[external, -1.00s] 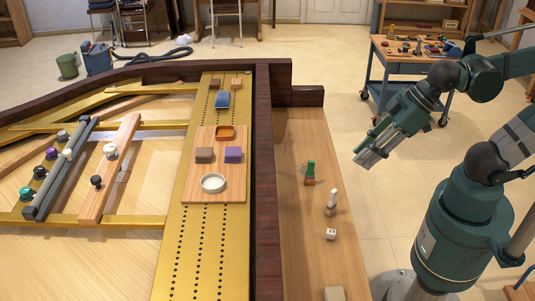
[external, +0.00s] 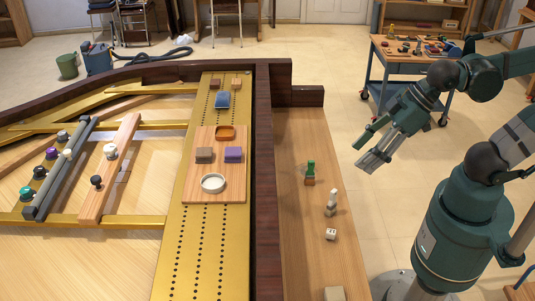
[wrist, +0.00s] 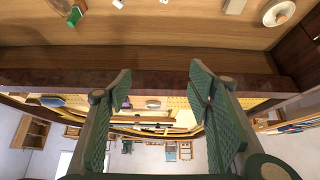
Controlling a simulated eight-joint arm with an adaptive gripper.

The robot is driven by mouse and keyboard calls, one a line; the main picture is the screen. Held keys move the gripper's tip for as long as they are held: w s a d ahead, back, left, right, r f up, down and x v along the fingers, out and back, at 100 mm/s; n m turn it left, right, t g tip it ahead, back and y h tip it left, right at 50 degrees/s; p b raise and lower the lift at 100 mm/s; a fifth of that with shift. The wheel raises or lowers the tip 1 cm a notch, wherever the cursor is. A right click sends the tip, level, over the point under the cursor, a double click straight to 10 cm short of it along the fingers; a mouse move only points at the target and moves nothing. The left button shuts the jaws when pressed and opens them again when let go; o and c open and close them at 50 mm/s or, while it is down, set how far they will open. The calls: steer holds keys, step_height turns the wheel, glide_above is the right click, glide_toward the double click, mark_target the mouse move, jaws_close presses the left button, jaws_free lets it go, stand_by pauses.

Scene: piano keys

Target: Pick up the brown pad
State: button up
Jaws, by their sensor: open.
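The brown pad (external: 204,155) looks like a small grey-brown block. It lies on a wooden board (external: 197,192) on the gold plate, left of a purple block (external: 233,154). My gripper (external: 362,157) is open and empty. It is in the air to the right of the wooden ledge, well away from the pad. In the wrist view my two spread fingers (wrist: 160,75) show with nothing between them. I cannot pick out the brown pad surely in that view.
An orange tray (external: 226,132) and a white round dish (external: 213,183) share the board. A blue tray (external: 222,100) is behind it. A dark raised rail (external: 263,190) separates the gold plate from the ledge (external: 300,250), which holds a green-topped piece (external: 310,173) and small white pieces.

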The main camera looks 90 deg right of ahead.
steer(key=w+d+r+n+g+p, duration=0.2)
steer(key=w+r+n+p, duration=0.2)
steer(key=w+r, duration=0.55)
steer(key=n+g+p, duration=0.5)
steer(key=n+p, duration=0.9)
glide_above(203, 152)
steer(key=f, duration=1.1)
steer(key=shift+s+a, duration=0.15)
steer(key=shift+s, duration=0.1)
steer(key=shift+w+f, duration=0.2)
steer(key=shift+f, duration=0.15)
steer(key=shift+f, duration=0.1)
steer(key=shift+f, duration=1.2)
